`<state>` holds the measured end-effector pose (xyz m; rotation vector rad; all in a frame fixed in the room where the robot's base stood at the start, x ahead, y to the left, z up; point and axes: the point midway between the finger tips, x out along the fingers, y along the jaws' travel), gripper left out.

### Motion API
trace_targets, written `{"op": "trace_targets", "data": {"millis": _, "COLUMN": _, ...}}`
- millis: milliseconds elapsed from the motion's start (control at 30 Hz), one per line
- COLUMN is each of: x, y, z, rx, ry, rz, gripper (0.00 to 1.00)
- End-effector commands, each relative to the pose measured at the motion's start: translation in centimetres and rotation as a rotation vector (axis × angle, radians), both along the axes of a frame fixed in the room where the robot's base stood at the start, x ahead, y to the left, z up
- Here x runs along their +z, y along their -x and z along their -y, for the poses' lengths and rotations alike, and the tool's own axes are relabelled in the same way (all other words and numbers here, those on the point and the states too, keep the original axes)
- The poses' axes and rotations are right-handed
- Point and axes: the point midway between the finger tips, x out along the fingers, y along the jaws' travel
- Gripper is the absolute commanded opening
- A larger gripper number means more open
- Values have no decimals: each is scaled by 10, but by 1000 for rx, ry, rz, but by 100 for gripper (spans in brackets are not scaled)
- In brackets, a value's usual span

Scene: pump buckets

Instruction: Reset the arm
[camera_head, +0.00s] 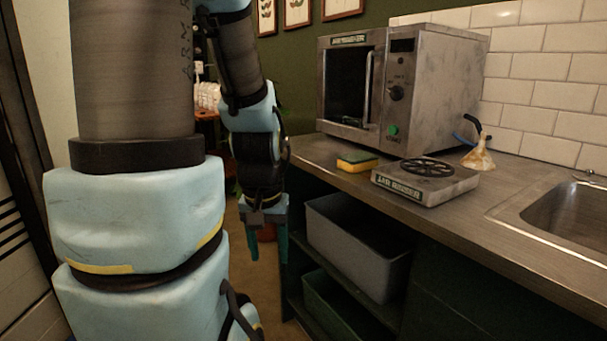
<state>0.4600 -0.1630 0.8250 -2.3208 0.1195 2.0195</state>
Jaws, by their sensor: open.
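My arm rises at the left of the head view, with large light-blue and grey links in the foreground. Its far part hangs down and ends in my gripper (267,246). The gripper points downward with two teal fingers spread apart.
A microwave (415,95), a yellow-green sponge (357,162), a small burner (424,184) and a flask (478,158) stand on the counter (480,215). A sink (572,215) is at the right. A grey bin (355,250) and a green bin (335,310) sit on shelves below.

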Motion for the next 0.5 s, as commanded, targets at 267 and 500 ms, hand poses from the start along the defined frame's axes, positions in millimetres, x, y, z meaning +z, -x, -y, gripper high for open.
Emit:
{"op": "trace_targets", "data": {"millis": 267, "x": 67, "y": 0, "z": 0, "rx": 0, "ry": 0, "rz": 1, "gripper": 58}}
{"op": "trace_targets", "data": {"millis": 500, "x": 110, "y": 0, "z": 0, "rx": 0, "ry": 0, "rz": 0, "gripper": 58}}
